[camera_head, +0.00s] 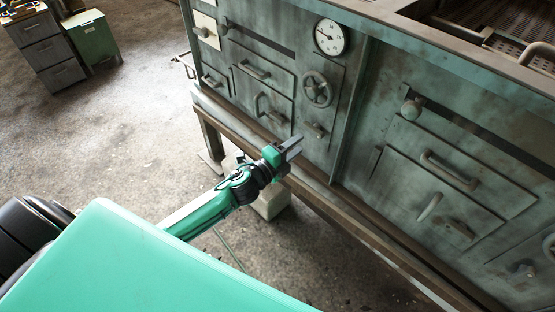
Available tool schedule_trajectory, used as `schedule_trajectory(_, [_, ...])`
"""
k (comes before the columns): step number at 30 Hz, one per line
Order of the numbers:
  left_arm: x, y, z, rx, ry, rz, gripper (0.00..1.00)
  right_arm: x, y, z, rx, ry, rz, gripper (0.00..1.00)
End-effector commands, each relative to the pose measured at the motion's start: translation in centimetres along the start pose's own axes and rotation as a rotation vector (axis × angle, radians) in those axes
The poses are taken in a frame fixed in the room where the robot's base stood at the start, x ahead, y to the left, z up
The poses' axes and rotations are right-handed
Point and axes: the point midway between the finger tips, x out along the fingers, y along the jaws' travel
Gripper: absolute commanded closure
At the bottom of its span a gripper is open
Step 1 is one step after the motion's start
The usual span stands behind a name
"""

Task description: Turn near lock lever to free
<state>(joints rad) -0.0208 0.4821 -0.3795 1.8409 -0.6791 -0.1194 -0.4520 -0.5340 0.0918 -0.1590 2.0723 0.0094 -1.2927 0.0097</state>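A large worn green metal cabinet fills the right of the head view. Its front carries several levers and handles: a pale slanted lever (430,206) on the right-hand panel, a small lever (314,129) below the handwheel, and a curved one (261,104) on the left panel. I cannot tell which is the near lock lever. My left gripper (294,146) is in front of the cabinet's lower edge, below the small lever, and appears apart from every lever. Its grey fingers lie close together, and any gap is unclear. My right gripper is not in view.
A round gauge (330,37) and a handwheel (317,89) are on the cabinet front. A brown ledge (335,203) runs along its base. Grey drawers (48,52) and a green box (92,40) stand at the far left. The concrete floor between is clear.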

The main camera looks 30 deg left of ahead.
Motion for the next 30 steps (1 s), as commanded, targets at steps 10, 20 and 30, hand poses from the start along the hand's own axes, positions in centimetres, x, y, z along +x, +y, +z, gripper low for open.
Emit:
schedule_trajectory(10, [-5.4,0.2,-0.1,-0.001,0.000,0.003,0.60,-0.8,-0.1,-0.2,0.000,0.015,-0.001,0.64])
schedule_trajectory(20, [-7.3,0.0,-0.1,0.000,0.001,0.000,0.60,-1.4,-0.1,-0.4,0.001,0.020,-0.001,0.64])
schedule_trajectory(30, [-7.4,0.0,-0.1,0.000,0.001,0.000,0.60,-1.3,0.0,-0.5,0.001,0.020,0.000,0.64])
